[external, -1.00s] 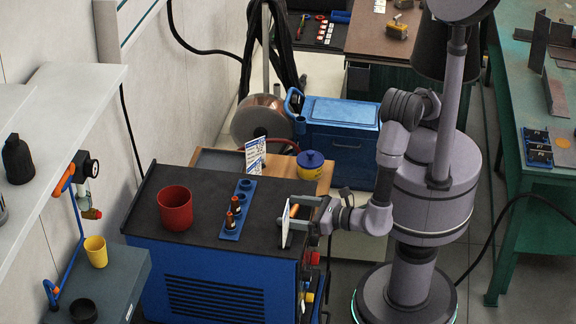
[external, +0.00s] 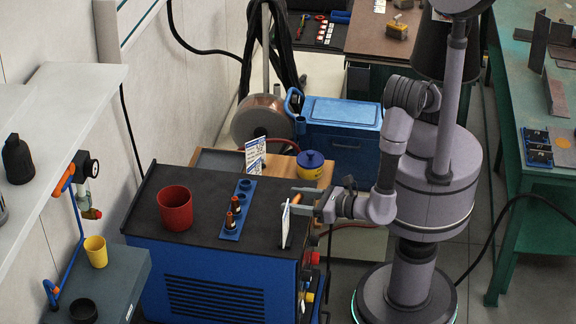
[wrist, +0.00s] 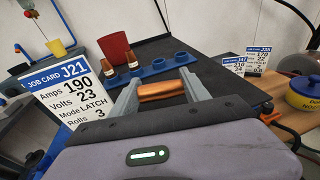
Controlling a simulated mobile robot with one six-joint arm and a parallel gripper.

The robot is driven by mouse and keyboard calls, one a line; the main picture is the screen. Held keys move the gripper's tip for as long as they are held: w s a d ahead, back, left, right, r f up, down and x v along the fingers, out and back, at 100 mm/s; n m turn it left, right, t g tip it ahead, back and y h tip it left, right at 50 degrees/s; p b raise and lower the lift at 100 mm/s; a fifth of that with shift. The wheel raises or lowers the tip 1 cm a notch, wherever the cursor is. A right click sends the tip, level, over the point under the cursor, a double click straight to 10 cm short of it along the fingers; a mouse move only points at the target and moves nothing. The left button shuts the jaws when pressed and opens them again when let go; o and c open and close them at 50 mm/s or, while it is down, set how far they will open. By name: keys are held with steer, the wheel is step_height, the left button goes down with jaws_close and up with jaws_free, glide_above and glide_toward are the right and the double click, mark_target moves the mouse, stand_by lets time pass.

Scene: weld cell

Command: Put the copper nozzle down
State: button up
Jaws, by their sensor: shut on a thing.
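My gripper (external: 300,199) is over the right edge of the dark top of the blue welder cabinet. In the wrist view, my gripper (wrist: 160,92) is shut on the copper nozzle (wrist: 163,90), which lies crosswise between the fingers. The nozzle shows only as a small orange bit in the external view (external: 296,199). A blue rack (external: 230,233) with round sockets stands on the cabinet top (external: 196,244), left of my gripper. Two copper-and-dark pieces (wrist: 111,75) stand upright at one end of the rack (wrist: 158,67). Its other sockets look empty.
A red cup (external: 175,209) stands left of the rack. A white job card J21 (wrist: 80,95) stands at the cabinet's right edge, close to my gripper. Further job cards (wrist: 235,65) and a blue-yellow pot (external: 311,162) are on the wooden surface behind.

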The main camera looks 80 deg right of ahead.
steer(key=s+d+r+p, duration=0.1)
steer(key=s+d+p, duration=0.2)
steer(key=s+d, duration=0.75)
steer(key=w+d+f+m+g+h+b, duration=0.1)
steer(key=w+d+m+g+h+b, duration=0.25)
steer(key=w+d, duration=0.7)
steer(key=w+d+f+m+g+h+b, duration=0.1)
steer(key=w+d+m+g+h, duration=0.2)
steer(key=w+d+m+h, duration=0.75)
steer(key=s+a+r+n+t+y+p, duration=0.2)
steer(key=s+a+n+t+y+p, duration=0.2)
steer(key=s+a+n+y, duration=1)
steer(key=s+a+t, duration=0.2)
steer(key=s+a, duration=0.5)
steer(key=s, duration=0.1)
steer(key=shift+a+r, duration=0.15)
steer(key=shift+a, duration=0.05)
steer(key=shift+w+t, duration=0.1)
steer(key=shift+t, duration=0.15)
